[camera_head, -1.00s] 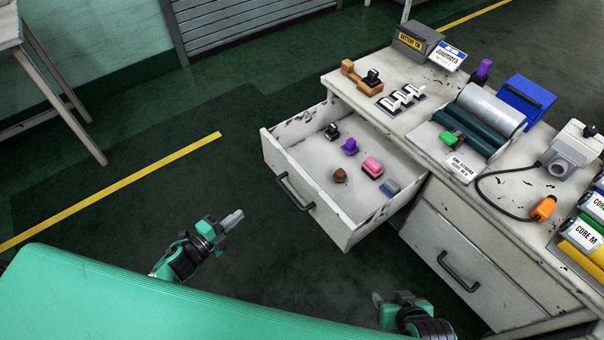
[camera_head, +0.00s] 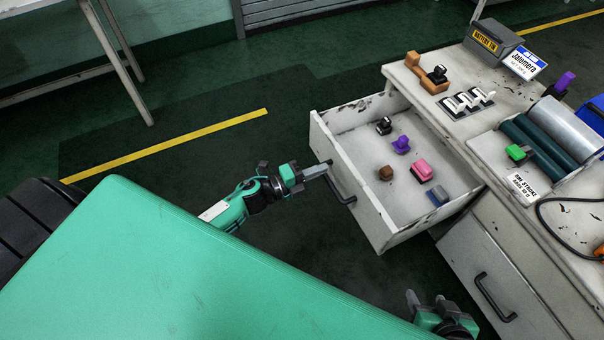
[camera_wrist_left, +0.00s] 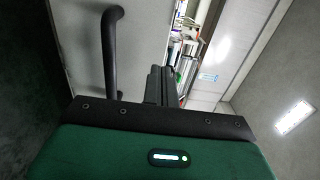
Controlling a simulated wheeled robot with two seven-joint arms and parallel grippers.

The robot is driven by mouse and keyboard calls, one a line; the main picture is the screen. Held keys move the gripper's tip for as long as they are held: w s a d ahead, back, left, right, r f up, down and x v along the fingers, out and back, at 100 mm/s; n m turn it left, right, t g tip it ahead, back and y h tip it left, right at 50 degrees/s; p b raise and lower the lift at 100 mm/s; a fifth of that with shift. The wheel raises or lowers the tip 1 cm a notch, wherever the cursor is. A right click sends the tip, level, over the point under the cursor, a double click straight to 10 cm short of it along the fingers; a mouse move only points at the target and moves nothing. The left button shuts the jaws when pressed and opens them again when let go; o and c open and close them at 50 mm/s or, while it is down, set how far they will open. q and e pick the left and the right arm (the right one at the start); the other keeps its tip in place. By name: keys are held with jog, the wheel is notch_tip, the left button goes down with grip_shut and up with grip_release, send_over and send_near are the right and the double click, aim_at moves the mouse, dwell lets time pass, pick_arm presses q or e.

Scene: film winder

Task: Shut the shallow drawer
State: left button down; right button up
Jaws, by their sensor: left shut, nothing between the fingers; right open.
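The shallow drawer (camera_head: 352,228) stands pulled out from the white bench, with a dark bar handle (camera_head: 340,184) on its front. Inside lie several small stamp-like pieces, among them a purple one (camera_head: 401,145), a pink one (camera_head: 421,170) and a brown one (camera_head: 386,174). My left gripper (camera_head: 322,170) is shut and empty, its fingertips close to the drawer front near the handle's upper end; I cannot tell whether they touch. In the left wrist view the handle (camera_wrist_left: 110,50) is left of the shut fingers (camera_wrist_left: 155,85). My right gripper (camera_head: 424,302) is open, low and away from the drawer.
A deeper drawer (camera_head: 500,275) below is shut. The bench top (camera_head: 440,62) holds a battery tin (camera_head: 493,40), switches (camera_head: 468,101) and dark green rollers (camera_head: 533,145).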

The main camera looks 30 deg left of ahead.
aim_at(342, 161)
pick_arm(q)
jog(key=shift+x, duration=2.3)
pick_arm(e)
jog(key=shift+w+a, duration=0.15)
jog(key=shift+a, duration=0.05)
pick_arm(q)
jog(key=shift+w+d, duration=0.15)
jog(key=shift+w, duration=0.05)
pick_arm(e)
jog(key=w+a+t+y+b, duration=0.3)
jog(key=a+t+b, duration=0.1)
jog(key=a+t, duration=0.1)
pick_arm(q)
jog(key=b+x, duration=0.4)
jog(key=x, duration=2.6)
pick_arm(e)
jog(key=w+d+r+t, duration=0.2)
jog(key=r+t, duration=0.3)
jog(key=r, duration=0.3)
jog(key=w+d+r+t+y, duration=0.1)
jog(key=w+d+r+t, duration=0.1)
jog(key=r+t, duration=0.4)
notch_tip(342, 161, up, 4)
jog(key=shift+w+d+f+m, duration=0.15)
jog(key=shift+f+m, duration=0.1)
jog(key=shift+m, duration=0.05)
